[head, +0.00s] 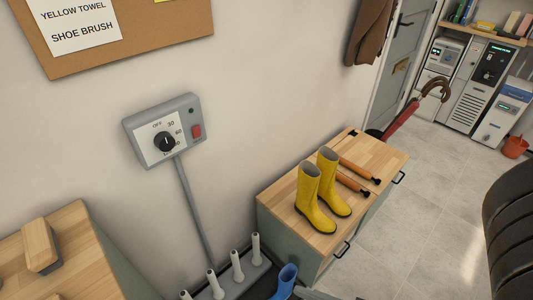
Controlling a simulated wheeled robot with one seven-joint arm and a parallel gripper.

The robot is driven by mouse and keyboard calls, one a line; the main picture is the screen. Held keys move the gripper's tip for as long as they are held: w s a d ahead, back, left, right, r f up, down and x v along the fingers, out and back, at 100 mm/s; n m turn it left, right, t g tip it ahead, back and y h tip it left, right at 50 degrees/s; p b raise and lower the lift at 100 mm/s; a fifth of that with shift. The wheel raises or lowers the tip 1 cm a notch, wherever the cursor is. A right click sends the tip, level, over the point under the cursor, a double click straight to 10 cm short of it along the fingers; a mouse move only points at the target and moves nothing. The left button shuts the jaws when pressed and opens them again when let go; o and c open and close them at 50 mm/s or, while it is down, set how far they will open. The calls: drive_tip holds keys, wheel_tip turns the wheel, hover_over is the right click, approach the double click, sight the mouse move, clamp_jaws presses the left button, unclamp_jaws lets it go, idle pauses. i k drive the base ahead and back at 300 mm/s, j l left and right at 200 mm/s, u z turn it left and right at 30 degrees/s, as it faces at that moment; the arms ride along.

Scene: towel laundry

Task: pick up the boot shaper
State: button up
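Two orange-brown rods with dark ends, which look like boot shapers, lie on the wooden top of a low cabinet (384,152). One boot shaper (357,169) lies farther back, and the other (351,184) lies nearer, partly hidden behind the yellow boots. The pair of yellow boots (314,199) stands upright on the same top, to the left of the rods. My gripper is not in view, and nothing shows it near the rods.
A wooden-backed brush (41,246) lies on the left counter. A red umbrella (401,119) leans behind the cabinet.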

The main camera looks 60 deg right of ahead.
sight(354, 185)
drive_tip(key=l+z, duration=0.2)
drive_tip(key=z, duration=1.15)
drive_tip(key=k+j+z, duration=0.1)
drive_tip(key=z, duration=0.45)
drive_tip(key=i+j, duration=0.1)
drive_tip(key=j, duration=0.15)
drive_tip(key=k+j, duration=0.4)
drive_tip(key=j, duration=0.2)
drive_tip(key=k+j+z, duration=0.1)
drive_tip(key=k+j, duration=0.3)
drive_tip(key=j, duration=0.2)
drive_tip(key=k+j, duration=0.45)
drive_tip(key=k+j+z, duration=0.1)
drive_tip(key=k+j, duration=0.2)
drive_tip(key=i+l+u, duration=0.2)
drive_tip(key=i+l, duration=0.8)
drive_tip(key=l, duration=0.15)
drive_tip(key=i+l, duration=0.2)
drive_tip(key=l, duration=0.15)
drive_tip(key=i+l, duration=0.2)
drive_tip(key=i+l+u, duration=0.1)
drive_tip(key=l, duration=0.35)
drive_tip(key=i+l, duration=0.3)
drive_tip(key=i+l+u, duration=0.1)
drive_tip(key=l, duration=0.25)
drive_tip(key=i, duration=0.1)
